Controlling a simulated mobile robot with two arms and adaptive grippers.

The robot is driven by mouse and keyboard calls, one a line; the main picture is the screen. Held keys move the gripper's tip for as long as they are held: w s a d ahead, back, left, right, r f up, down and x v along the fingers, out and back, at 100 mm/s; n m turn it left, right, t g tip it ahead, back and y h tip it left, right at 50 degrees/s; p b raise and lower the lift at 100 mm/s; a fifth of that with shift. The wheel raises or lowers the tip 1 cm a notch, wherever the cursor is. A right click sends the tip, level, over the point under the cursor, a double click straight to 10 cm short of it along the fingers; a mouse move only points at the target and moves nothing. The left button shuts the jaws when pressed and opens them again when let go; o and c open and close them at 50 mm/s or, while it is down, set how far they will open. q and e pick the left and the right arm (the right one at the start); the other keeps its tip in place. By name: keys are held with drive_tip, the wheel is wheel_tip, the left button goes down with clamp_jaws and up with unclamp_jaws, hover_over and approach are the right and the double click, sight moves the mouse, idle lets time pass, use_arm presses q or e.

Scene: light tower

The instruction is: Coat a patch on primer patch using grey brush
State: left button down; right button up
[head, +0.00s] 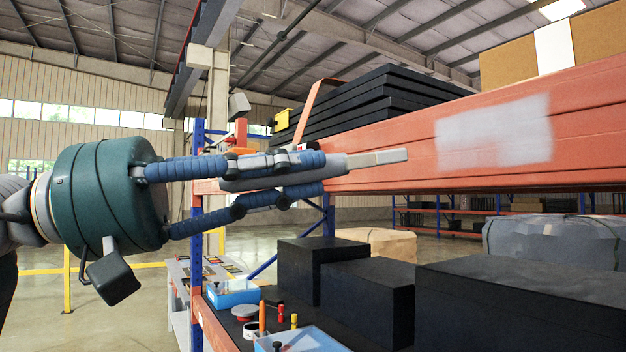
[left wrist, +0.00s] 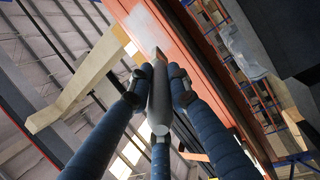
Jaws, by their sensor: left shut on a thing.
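The primer patch (head: 495,134) is a pale grey-white rectangle on the orange shelf beam (head: 400,150) at the right of the head view. In the left wrist view the patch (left wrist: 150,32) lies past the fingertips. My left gripper (head: 312,172), with blue-ribbed fingers, comes in from the left and is shut on the grey brush (head: 375,159). The brush points right, its pale tip left of the patch in the head view. The brush handle (left wrist: 159,105) shows between the fingers in the left wrist view. I cannot tell whether the tip touches the beam. My right gripper is not in view.
Black slabs (head: 370,98) and a cardboard box (head: 590,45) sit above the beam. Below are large black boxes (head: 365,285), a blue tray (head: 232,293) and small items on the lower shelf. A blue upright (head: 198,165) stands behind my arm.

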sight(340, 174)
use_arm(q)
drive_tip(key=shift+s+a, duration=0.1)
drive_tip(key=shift+a, duration=0.05)
drive_tip(key=shift+s+a+b, duration=0.35)
drive_tip(key=shift+s+a, duration=0.2)
drive_tip(key=shift+a, duration=0.25)
drive_tip(key=shift+s+a, duration=0.4)
drive_tip(key=shift+a, duration=0.05)
drive_tip(key=shift+w+d, duration=0.1)
idle(1.1)
drive_tip(key=shift+w+d+p, duration=0.3)
drive_tip(key=shift+w+d, duration=0.4)
drive_tip(key=shift+d, duration=0.25)
drive_tip(key=shift+w+d+p, duration=0.25)
drive_tip(key=shift+w+d, duration=0.5)
drive_tip(key=shift+d, duration=0.25)
drive_tip(key=shift+w+d+p, duration=0.3)
drive_tip(key=shift+w+d, duration=0.4)
drive_tip(key=shift+d, duration=0.25)
drive_tip(key=shift+w+d, duration=0.5)
drive_tip(key=shift+d, duration=0.2)
